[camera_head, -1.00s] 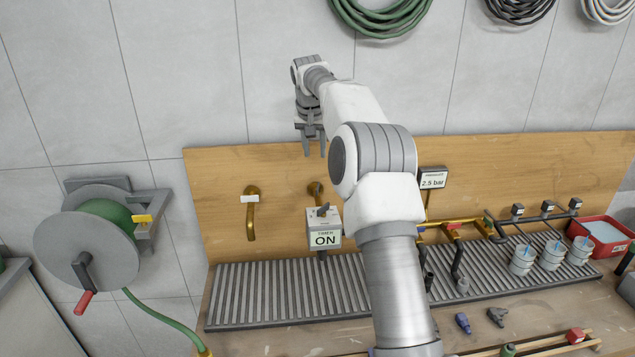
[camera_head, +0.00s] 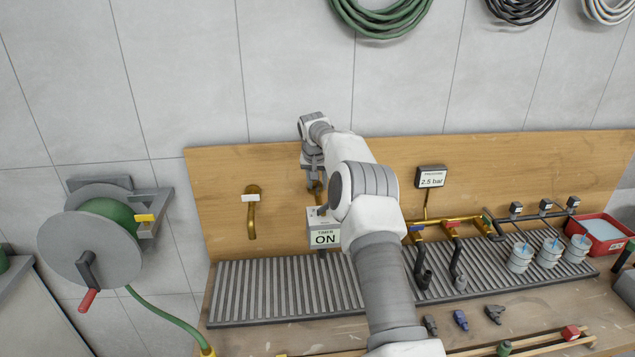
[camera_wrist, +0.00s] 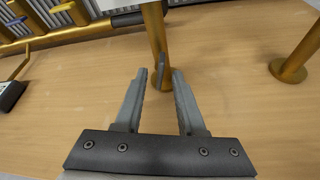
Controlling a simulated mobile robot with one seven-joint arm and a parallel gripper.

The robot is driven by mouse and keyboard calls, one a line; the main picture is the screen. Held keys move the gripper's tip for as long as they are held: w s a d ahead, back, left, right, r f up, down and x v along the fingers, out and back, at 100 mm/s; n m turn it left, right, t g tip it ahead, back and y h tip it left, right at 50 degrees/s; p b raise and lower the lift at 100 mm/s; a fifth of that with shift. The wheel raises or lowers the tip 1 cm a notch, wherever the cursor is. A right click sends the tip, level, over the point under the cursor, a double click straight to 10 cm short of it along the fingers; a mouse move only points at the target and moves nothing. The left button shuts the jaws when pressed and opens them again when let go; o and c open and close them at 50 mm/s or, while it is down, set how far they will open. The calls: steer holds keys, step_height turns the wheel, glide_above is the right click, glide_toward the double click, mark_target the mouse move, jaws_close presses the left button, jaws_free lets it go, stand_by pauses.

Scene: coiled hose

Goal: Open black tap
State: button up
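The tap with the timer box (camera_head: 324,236), which reads ON, stands out from the wooden board in the head view. Its brass pipe (camera_wrist: 153,32) shows in the wrist view, with a thin dark grey lever (camera_wrist: 161,68) on it, which looks like the black tap's handle. My gripper (camera_wrist: 160,76) is open, with the lever between its two fingertips and a gap on each side. In the head view my gripper (camera_head: 316,192) is just above the timer box. My arm hides part of the board there.
A brass tap (camera_head: 252,215) with a white tag is left of the timer box. Brass pipes with coloured handles (camera_head: 452,222) and a 2.5 bar display (camera_head: 431,178) are to the right. A slatted grey tray (camera_head: 270,290) lies below. A hose reel (camera_head: 90,248) hangs at left.

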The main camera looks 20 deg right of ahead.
jaws_close()
steer(key=shift+n, duration=0.3)
steer(key=shift+n+y+p, duration=0.55)
steer(key=shift+n+y, duration=0.05)
steer(key=shift+n, duration=0.6)
jaws_free()
steer(key=shift+s+r, duration=0.1)
steer(key=shift+r, duration=0.05)
